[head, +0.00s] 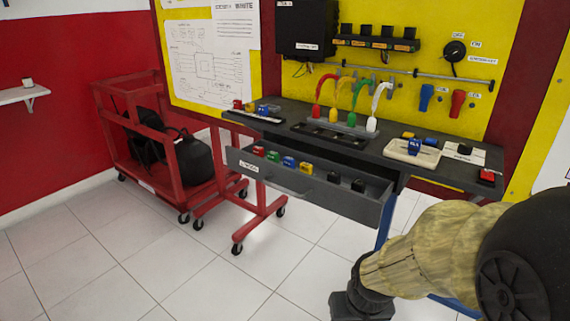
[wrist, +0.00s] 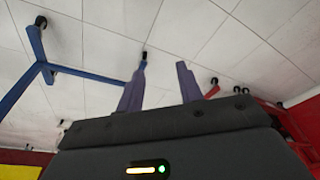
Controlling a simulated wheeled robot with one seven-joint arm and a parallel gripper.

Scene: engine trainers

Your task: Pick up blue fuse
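A blue fuse-like block (head: 290,162) sits in the open grey drawer (head: 335,205), between a green block (head: 273,156) and a yellow block (head: 306,168). Another small blue block (head: 262,109) is on the bench top at the left, and a larger blue piece (head: 414,146) is on a beige tray (head: 398,154). I cannot tell from shape alone which blue one is the fuse. My gripper (wrist: 160,85) has its two fingers apart with nothing between them. It points at floor and stand legs in the wrist view, away from the blocks.
The bench top (head: 300,133) carries a rack with coloured leads (head: 350,128). A red cart (head: 130,150) with black containers stands at the left. My arm fills the lower right of the head view. White tiled floor (head: 100,250) is clear in front.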

